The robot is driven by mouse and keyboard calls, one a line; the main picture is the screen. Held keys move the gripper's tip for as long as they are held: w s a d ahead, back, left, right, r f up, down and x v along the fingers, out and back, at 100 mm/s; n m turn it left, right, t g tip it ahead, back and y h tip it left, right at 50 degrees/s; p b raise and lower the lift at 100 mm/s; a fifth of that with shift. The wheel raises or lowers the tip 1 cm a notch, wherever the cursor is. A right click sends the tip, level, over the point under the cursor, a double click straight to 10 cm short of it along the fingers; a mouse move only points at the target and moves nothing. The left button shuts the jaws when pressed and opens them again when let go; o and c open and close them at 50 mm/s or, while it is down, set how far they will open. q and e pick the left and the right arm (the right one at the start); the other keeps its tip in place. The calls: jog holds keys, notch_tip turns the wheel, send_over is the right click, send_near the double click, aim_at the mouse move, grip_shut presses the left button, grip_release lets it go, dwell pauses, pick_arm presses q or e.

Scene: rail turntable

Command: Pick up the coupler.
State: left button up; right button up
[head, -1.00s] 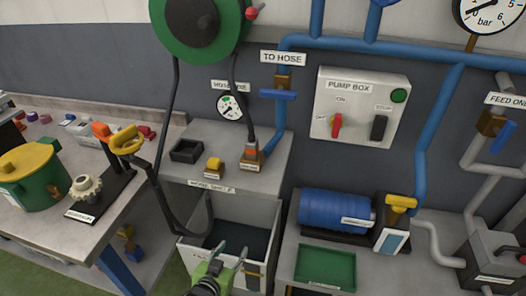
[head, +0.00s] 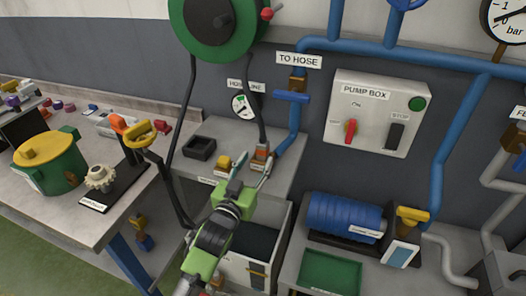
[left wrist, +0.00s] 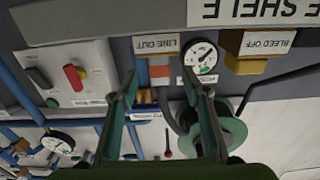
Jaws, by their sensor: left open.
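No label in view reads coupler. A yellow fitting (head: 141,134) with a black hose on it rests on the orange-topped stand on the left bench in the head view. My left gripper (head: 254,170) is open and empty, well to the right of it, at the front of the hose shelf. A small yellow block (head: 223,163) and the orange line-out fitting (head: 261,152) stand on the shelf by its fingertips. In the left wrist view, upside down, the open fingers (left wrist: 160,78) frame the orange fitting (left wrist: 158,70), with the yellow block (left wrist: 245,48) to the right. My right gripper is not in view.
The black hose (head: 187,90) hangs from the green reel (head: 207,22) and loops left of my arm. A green pot (head: 50,165) and a pale gear (head: 100,177) are on the left bench. A blue motor (head: 345,215) and a green tray (head: 331,270) are at right.

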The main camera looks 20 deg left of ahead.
aim_at(261, 151)
pick_arm(q)
jog(key=shift+w, duration=0.55)
jog(key=shift+w+r, duration=0.2)
jog(key=shift+w, duration=0.1)
jog(key=w, duration=0.1)
jog(key=w+p, duration=0.1)
jog(key=w, duration=0.1)
jog(key=shift+w+d+r+p, duration=0.2)
jog(key=shift+p, duration=0.1)
jog(key=shift+w+f, duration=0.1)
jog(key=shift+w, duration=0.45)
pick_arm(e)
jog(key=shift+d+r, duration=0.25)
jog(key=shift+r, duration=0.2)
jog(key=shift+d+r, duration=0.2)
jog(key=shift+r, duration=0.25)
pick_arm(q)
grip_shut()
